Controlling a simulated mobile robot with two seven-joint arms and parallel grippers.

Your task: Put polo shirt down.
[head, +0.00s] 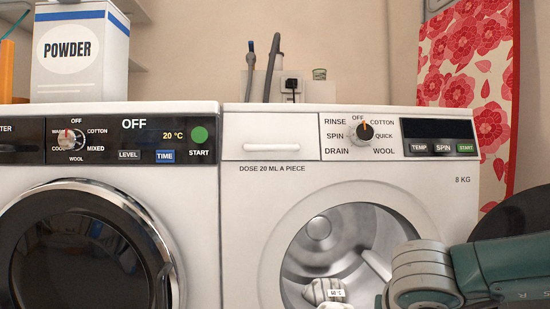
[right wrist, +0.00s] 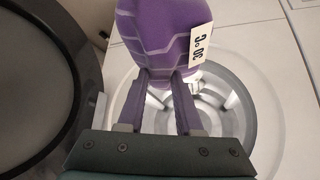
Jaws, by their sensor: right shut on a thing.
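The polo shirt (right wrist: 160,35) is a bundled cloth with pale lines and a white 30 °C tag. It looks purple in the right wrist view. My right gripper (right wrist: 161,80) is shut on its near end. The fingers are mostly hidden in the head view. My left gripper is out of view.
The right washer (head: 262,205) stands beside the left washer (head: 205,230), whose dark round door (head: 80,255) looks shut. A powder box (head: 82,50) stands on the left washer. A dark round shape (head: 515,212) is at the right edge, near my right arm. A red floral board (head: 470,60) stands behind.

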